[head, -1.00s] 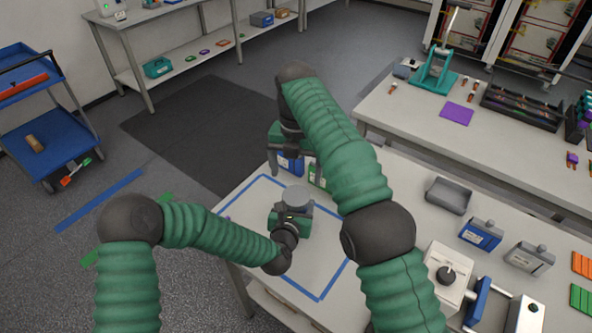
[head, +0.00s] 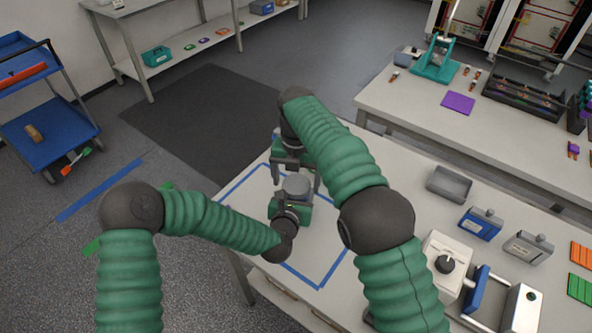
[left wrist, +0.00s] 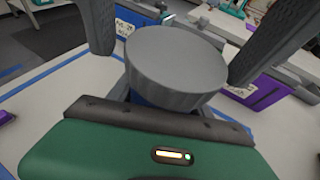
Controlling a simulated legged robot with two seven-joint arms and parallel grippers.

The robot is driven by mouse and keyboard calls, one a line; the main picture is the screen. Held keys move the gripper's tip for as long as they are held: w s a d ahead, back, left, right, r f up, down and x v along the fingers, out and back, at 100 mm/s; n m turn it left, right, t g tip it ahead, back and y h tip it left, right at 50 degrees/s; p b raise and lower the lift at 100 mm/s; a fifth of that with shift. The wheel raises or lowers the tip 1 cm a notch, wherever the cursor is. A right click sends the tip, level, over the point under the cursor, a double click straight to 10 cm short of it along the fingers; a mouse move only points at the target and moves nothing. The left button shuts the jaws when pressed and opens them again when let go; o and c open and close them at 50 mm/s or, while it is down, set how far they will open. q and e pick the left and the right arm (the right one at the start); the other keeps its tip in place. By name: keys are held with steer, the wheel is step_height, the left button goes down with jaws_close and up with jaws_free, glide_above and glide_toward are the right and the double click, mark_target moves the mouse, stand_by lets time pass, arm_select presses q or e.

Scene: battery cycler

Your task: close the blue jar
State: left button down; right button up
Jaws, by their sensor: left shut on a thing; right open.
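The blue jar (left wrist: 150,101) shows as a strip of blue under a wide grey lid (left wrist: 176,62) in the left wrist view. The lid also shows from above in the head view (head: 297,186); I cannot tell whether it is fully seated. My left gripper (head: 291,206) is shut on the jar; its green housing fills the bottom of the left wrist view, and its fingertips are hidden. My right gripper (head: 296,174) is open, pointing down from behind the lid. Its dark fingers (left wrist: 184,45) stand on either side of the lid, with no contact visible.
Blue tape (head: 316,280) outlines a square on the near table. A grey tray (head: 449,184), a blue box (head: 480,223), a grey box (head: 527,246) and a white device with a black knob (head: 447,264) stand to the right. The taped area's front is clear.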

steer(key=shift+f, duration=0.1)
steer(key=c, duration=1.5)
steer(key=m, duration=0.6)
steer(key=shift+a+m, duration=0.1)
steer(key=shift+m, duration=0.2)
steer(key=o, duration=1.5)
steer(key=shift+o, duration=0.2)
